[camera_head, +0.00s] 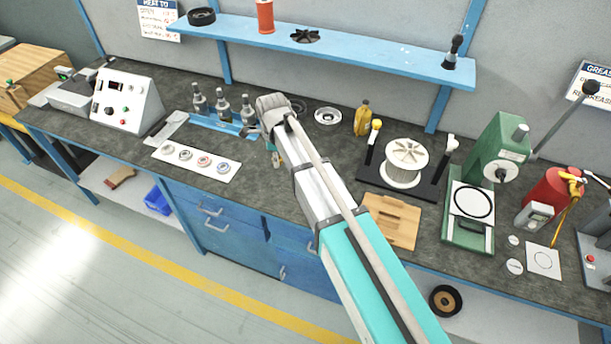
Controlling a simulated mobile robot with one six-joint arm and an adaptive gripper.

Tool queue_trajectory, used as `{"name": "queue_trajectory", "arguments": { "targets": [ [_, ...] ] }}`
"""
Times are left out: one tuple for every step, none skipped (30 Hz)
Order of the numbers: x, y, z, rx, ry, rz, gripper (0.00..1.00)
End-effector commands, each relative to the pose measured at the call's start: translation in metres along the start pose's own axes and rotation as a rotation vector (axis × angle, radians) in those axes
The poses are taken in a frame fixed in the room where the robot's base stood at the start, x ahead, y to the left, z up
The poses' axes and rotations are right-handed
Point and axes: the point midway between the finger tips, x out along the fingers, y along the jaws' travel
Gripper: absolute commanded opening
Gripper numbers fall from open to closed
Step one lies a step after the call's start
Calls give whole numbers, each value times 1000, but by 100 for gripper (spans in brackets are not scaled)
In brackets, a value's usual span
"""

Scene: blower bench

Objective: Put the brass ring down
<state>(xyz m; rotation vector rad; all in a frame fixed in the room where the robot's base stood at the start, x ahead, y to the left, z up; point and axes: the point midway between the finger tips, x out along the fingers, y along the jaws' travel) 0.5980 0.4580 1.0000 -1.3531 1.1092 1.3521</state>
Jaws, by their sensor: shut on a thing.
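My gripper (270,140) is over the middle of the dark bench top, just right of the blue stand with upright grey spindles (222,105). My own arm and wrist cover most of its fingers. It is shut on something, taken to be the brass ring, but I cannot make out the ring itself. I cannot tell whether what it holds touches the bench. A white strip (162,156) with several small round parts lies to the left of my gripper.
A silver dish-like part (327,116) and a yellow bottle (362,118) stand behind my arm. A white spool (404,162), a wooden board (405,221) and a green press (497,150) are to the right. A blue shelf (370,62) overhangs the back.

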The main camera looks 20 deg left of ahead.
Motion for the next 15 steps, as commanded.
{"name": "queue_trajectory", "arguments": {
  "targets": [
    [16,-10,-6,29,0,0,0],
    [21,-14,-9,45,0,0,0],
    [27,-19,-14,67,0,-1,0],
    [32,-24,-17,85,0,-1,0],
    [36,-28,-21,101,0,-1,0],
    [42,-33,-26,124,0,-1,0],
    [47,-37,-29,141,0,-1,0],
    [51,-41,-33,156,0,-1,0],
    [56,-46,-38,177,0,-1,0],
    [59,-49,-41,192,0,-1,0],
    [62,-52,-43,204,0,-1,0],
    [66,-56,-47,220,0,-1,0],
    [68,-58,-49,231,0,-1,0],
    [70,-60,-52,241,0,-1,0],
    [72,-63,-54,252,0,-2,0]
  ]
}}
